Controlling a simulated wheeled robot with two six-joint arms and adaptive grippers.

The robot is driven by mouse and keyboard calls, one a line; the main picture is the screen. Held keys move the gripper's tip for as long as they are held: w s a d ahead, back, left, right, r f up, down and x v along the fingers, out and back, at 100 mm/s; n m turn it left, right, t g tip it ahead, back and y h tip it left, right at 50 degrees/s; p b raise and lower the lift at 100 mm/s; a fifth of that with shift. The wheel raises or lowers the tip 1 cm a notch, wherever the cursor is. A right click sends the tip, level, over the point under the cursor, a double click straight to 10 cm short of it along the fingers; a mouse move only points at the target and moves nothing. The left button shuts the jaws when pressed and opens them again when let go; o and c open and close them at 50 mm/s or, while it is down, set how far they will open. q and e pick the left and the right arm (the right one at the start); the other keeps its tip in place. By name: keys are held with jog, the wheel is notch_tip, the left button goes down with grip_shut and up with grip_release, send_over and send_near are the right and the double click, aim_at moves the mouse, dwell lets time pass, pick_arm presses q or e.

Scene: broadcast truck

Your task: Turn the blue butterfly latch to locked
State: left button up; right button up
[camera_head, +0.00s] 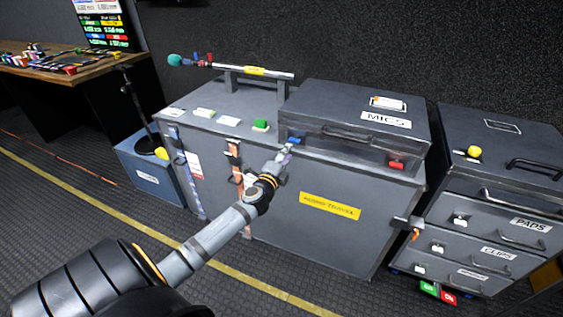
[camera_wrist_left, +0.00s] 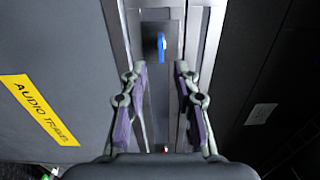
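The blue butterfly latch (camera_head: 295,140) is on the front left of the case marked MICS. In the left wrist view the latch (camera_wrist_left: 162,48) is a narrow blue wing standing up and down in the picture, on a dark plate. My left gripper (camera_head: 284,153) is just in front of the latch, partly covering it in the head view. In the left wrist view the gripper (camera_wrist_left: 157,70) is open, its fingers below and to either side of the latch, with nothing between them. I cannot tell from the wing whether it is locked. My right gripper is not in view.
The MICS case (camera_head: 353,99) sits on a large grey trunk (camera_head: 285,215) with a yellow label. A red latch (camera_head: 397,165) is at the case's front right. A drawer cabinet (camera_head: 495,205) stands at right.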

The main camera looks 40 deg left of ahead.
pick_arm(q)
jog(key=v, duration=0.6)
jog(key=shift+w, duration=0.1)
jog(key=shift+f, duration=0.1)
jog(key=s+a+f+n+g, duration=0.2)
jog(key=s+f, duration=0.1)
jog(key=f, duration=0.6)
jog(key=s+a+f+n+g+y, duration=0.1)
jog(key=s+f+n+g, duration=0.15)
jog(key=f, duration=0.65)
jog(key=s+a+f+n+g, duration=0.2)
jog(key=s+f+g, duration=0.1)
jog(key=f, duration=0.6)
jog(key=s+d+f+n+g+h, duration=0.1)
jog(key=s+d+f+n+g, duration=0.15)
jog(key=s+f, duration=0.8)
jog(key=s+d+f+n+g+h, duration=0.1)
jog(key=s+d+f+n+g, duration=0.1)
jog(key=s+d+f, duration=0.35)
jog(key=s+d+f+n+g+h, duration=0.1)
jog(key=s+d+f+n+g, duration=0.15)
jog(key=s+f, duration=0.55)
jog(key=s+d+f+n+g+h, duration=0.15)
jog(key=s+d+f, duration=0.3)
jog(key=s, duration=0.55)
notch_tip(320, 180, up, 14)
jog(key=s+p, duration=0.2)
jog(key=p, duration=1.2)
jog(key=shift+s+d, duration=0.15)
jog(key=shift+d, duration=0.2)
